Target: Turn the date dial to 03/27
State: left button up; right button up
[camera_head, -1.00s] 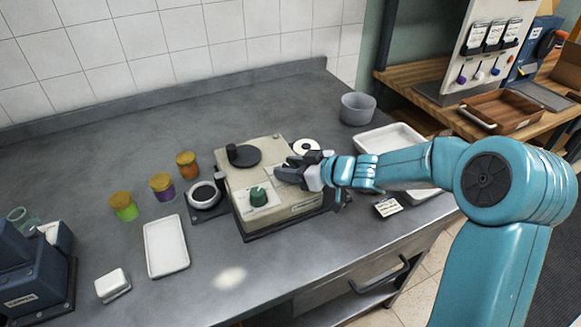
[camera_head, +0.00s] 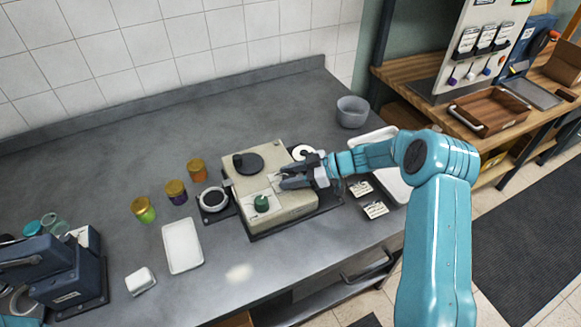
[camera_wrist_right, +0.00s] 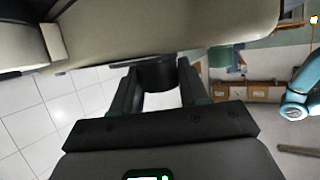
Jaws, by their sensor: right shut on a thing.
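A beige machine (camera_head: 240,184) stands on the grey counter, with a black disc (camera_head: 249,163) and a green knob (camera_head: 261,203) on its top. My right gripper (camera_head: 279,182) is at the machine's right part, to the right of the green knob. In the right wrist view its fingers are shut on a dark rounded piece (camera_wrist_right: 158,74), close to the beige body; I take it for the date dial. No date marks can be read. The fingers hide part of this piece.
A dark ring-shaped stand (camera_head: 212,199), several lidded jars (camera_head: 176,192) and a white tray (camera_head: 182,246) lie left of the machine. A dark blue device (camera_head: 70,270) stands at far left. Label cards (camera_head: 375,210), a white roll (camera_head: 303,152) and a grey bowl (camera_head: 352,112) are on the right.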

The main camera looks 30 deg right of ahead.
jog(key=shift+a+n+g+y, duration=0.1)
jog(key=shift+n+g+y, duration=0.4)
jog(key=shift+n+g, duration=0.2)
jog(key=shift+g, duration=0.3)
jog(key=o, duration=0.9)
jog(key=shift+o, duration=0.4)
jog(key=shift+w, duration=0.1)
jog(key=shift+d+r, duration=0.1)
jog(key=shift+d, duration=0.35)
jog(key=b+v, duration=0.3)
jog(key=v, duration=1.2)
jog(key=shift+s, duration=0.25)
